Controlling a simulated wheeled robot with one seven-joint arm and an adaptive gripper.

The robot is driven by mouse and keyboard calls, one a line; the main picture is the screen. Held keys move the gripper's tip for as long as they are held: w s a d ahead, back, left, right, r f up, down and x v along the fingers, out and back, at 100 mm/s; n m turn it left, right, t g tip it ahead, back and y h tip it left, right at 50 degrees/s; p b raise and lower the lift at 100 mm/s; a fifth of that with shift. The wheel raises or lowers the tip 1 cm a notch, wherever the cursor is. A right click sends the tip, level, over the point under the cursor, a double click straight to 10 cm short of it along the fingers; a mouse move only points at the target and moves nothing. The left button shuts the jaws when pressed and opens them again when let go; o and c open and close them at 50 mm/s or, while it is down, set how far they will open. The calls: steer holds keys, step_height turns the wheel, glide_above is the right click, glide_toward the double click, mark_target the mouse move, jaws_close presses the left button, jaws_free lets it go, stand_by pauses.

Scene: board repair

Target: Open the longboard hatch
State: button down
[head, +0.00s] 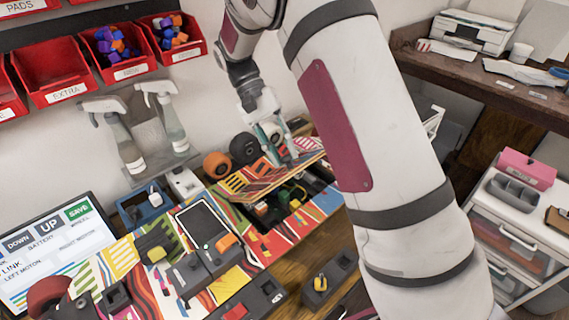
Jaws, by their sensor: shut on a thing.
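The longboard (283,237) lies on the workbench with its bright striped deck facing up. Its hatch (247,187), a striped panel, is raised and tilted above the deck. An open compartment (290,200) with small parts inside shows beneath it. My gripper (286,158) is at the hatch's upper side, shut on it. The exact contact between the fingers and the hatch is too small to make out. My arm crosses the picture and hides the bench to the right of the longboard.
Red bins (50,82) hang on the wall at the upper left, near spray bottles (165,115). A screen (50,255) stands at the lower left. Dark modules (205,265) and a tablet (203,225) crowd the bench's left. A white drawer unit (515,235) stands at right.

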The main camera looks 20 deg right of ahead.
mark_target(280, 170)
steer(key=shift+w+a+r+g, duration=0.15)
steer(key=shift+w+g, duration=0.25)
steer(key=c, duration=1.3)
jaws_free()
steer(key=shift+c, duration=0.2)
steer(key=shift+r, duration=0.15)
step_height(280, 170, up, 10)
